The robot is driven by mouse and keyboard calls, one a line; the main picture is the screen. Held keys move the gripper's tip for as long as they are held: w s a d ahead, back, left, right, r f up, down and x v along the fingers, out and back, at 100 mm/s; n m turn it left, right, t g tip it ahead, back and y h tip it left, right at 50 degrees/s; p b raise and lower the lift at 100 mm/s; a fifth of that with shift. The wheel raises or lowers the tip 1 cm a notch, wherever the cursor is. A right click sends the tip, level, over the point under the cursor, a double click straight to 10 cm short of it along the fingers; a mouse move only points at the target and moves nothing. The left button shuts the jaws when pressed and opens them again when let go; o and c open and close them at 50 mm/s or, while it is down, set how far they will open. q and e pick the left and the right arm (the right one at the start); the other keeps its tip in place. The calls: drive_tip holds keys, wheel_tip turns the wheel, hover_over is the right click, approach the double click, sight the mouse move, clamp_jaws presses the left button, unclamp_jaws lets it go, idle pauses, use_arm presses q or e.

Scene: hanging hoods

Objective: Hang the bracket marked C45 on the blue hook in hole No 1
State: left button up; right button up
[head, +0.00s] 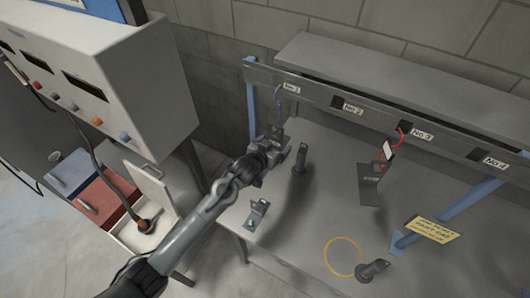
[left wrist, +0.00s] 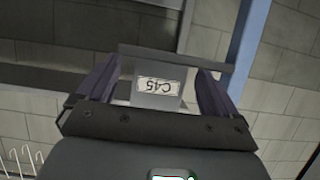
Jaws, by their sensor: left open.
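The bracket marked C45 (left wrist: 148,101) is a grey plate with a white label, upside down in the left wrist view, between my left gripper's (left wrist: 155,92) two fingers. In the head view the bracket (head: 277,132) is at the lower end of the blue hook (head: 279,97), below the No 1 label (head: 291,87). I cannot make out exactly how hook and bracket meet. My left gripper (head: 279,147) is open, with its fingers around the bracket. My right gripper is not in view.
An angled bracket (head: 257,212), two dark cylindrical parts (head: 299,161) (head: 373,270) and a yellow ring (head: 343,257) are on the grey table. A blue strut (head: 450,213) and yellow sign (head: 432,230) stand right.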

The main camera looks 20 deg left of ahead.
use_arm(q)
drive_tip(key=b+v, duration=0.1)
drive_tip(key=v, duration=0.8)
drive_tip(key=s+d+f+n+g+p, duration=0.1)
drive_tip(key=s+f+g+p, duration=0.4)
drive_tip(key=s, duration=1)
drive_tip(key=s+a+r+g+p, duration=0.1)
drive_tip(key=s+g+p, duration=0.1)
drive_tip(key=s, duration=0.7)
drive_tip(key=s+a+r+m+g+y+p, duration=0.1)
drive_tip(key=s+a+r+g, duration=0.1)
drive_tip(key=s, duration=0.7)
drive_tip(key=shift+s+y+p, duration=0.15)
drive_tip(key=shift+y+p, duration=0.15)
drive_tip(key=shift+p, duration=0.05)
drive_tip(key=shift+a+r, duration=0.1)
